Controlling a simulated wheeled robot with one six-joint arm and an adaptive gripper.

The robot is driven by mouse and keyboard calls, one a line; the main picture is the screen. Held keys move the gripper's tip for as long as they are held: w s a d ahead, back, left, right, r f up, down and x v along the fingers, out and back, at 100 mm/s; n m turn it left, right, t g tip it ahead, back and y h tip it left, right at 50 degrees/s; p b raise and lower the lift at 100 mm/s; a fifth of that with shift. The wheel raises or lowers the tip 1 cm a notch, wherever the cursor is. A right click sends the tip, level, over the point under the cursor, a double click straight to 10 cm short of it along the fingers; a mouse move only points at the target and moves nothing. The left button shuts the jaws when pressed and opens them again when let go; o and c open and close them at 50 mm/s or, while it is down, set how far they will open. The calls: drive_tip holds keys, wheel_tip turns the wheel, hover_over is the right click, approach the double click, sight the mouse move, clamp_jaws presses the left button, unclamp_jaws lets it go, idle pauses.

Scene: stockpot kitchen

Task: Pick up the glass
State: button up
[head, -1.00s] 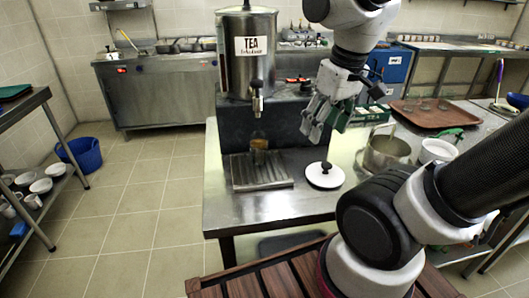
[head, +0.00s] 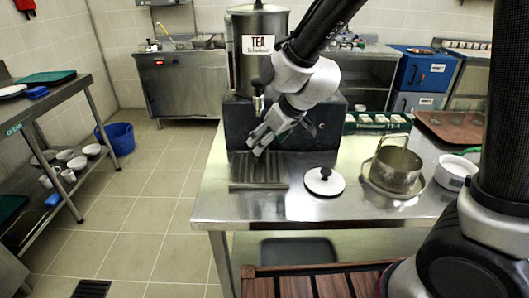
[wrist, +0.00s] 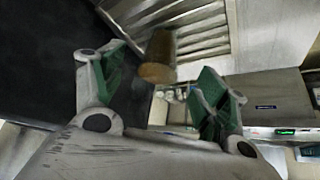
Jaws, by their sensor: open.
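The glass (wrist: 158,50), brownish as if holding tea, shows in the wrist view beyond and between my fingertips, beside the slatted drip tray (wrist: 208,30). My gripper (wrist: 163,68) is open, with its green-padded fingers spread on either side of the glass in the picture. I cannot tell how far the glass is from the pads. In the head view my gripper (head: 256,146) is under the tap of the tea urn (head: 258,68), just above the back of the drip tray (head: 258,184). The glass is hidden there by my gripper.
A white lid (head: 324,182) with a black knob lies right of the tray. A metal pot (head: 396,170) and a white bowl (head: 455,172) stand farther right. The dark urn stand (head: 325,125) is close behind my gripper. The table's front left is clear.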

drive_tip(key=x, duration=0.5)
drive_tip(key=shift+w+a+f, duration=0.1)
drive_tip(key=shift+w+a, duration=0.05)
drive_tip(key=shift+w, duration=0.15)
drive_tip(key=c, duration=1.3)
drive_tip(key=shift+c, duration=0.2)
